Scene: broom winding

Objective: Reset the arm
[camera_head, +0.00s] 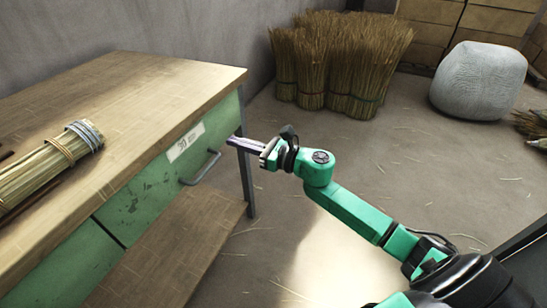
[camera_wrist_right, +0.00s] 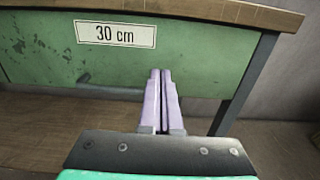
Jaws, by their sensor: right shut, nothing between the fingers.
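My right arm reaches in from the lower right in the head view. Its gripper (camera_head: 232,142) is shut and empty, its fingertips close to the right end of the green drawer front (camera_head: 150,190), right of the drawer handle (camera_head: 201,168). In the right wrist view the closed fingers (camera_wrist_right: 160,75) point at the green front, below and right of a white "30 cm" label (camera_wrist_right: 115,34). Whether the fingertips touch the front cannot be told. My left gripper is not in view.
A wooden-topped workbench (camera_head: 130,90) fills the left, with a tied straw bundle (camera_head: 45,168) on it. Straw sheaves (camera_head: 335,60) stand at the back wall beside a grey round pouf (camera_head: 480,80) and stacked boxes (camera_head: 430,35). The floor between is mostly clear, with loose straw.

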